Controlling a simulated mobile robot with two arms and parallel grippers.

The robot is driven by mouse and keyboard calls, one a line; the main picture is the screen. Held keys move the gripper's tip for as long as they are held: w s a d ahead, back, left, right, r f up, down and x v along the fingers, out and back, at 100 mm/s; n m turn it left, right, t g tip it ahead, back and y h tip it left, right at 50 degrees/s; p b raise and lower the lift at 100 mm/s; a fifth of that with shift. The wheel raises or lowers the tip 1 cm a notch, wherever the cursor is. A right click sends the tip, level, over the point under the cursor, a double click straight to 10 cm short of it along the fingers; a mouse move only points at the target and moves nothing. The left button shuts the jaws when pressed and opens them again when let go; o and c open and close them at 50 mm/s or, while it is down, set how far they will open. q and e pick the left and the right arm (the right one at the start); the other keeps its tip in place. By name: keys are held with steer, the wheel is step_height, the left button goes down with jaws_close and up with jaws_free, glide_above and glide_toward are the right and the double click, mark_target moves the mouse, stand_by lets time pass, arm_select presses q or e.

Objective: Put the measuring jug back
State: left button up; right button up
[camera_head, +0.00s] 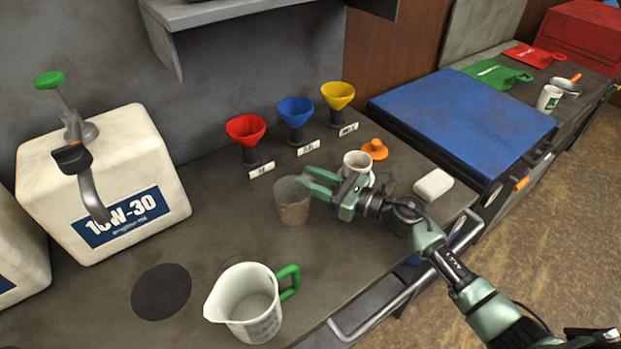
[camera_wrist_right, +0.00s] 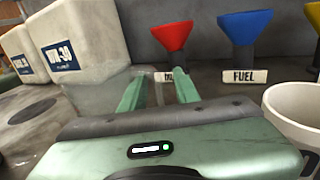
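The white measuring jug (camera_head: 250,300) with a green handle (camera_head: 289,281) stands upright and looks empty near the bench's front. A dark round patch (camera_head: 161,291) lies on the bench left of it. My right gripper (camera_head: 308,181) is beyond the jug, apart from it, at the rim of a translucent brownish cup (camera_head: 292,208). In the right wrist view, its two green fingers (camera_wrist_right: 158,88) are spread with a gap between them. The cup (camera_wrist_right: 92,95) shows faintly at the left finger; I cannot tell whether they touch. My left gripper is not in view.
Red (camera_head: 246,131), blue (camera_head: 295,111) and yellow (camera_head: 338,95) funnels stand along the wall. A white mug (camera_head: 357,163), an orange funnel-like piece (camera_head: 375,149) and a white block (camera_head: 433,186) are near my right gripper. A large 10W-30 container (camera_head: 95,180) fills the left.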

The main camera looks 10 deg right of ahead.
steer(key=shift+s+d, duration=0.25)
steer(key=b+v, duration=0.3)
steer(key=v, duration=0.6)
steer(key=shift+s+d+f+b, duration=0.1)
steer(key=shift+s+d+b, duration=0.2)
steer(key=shift+b, duration=0.1)
steer(key=shift+v, duration=0.75)
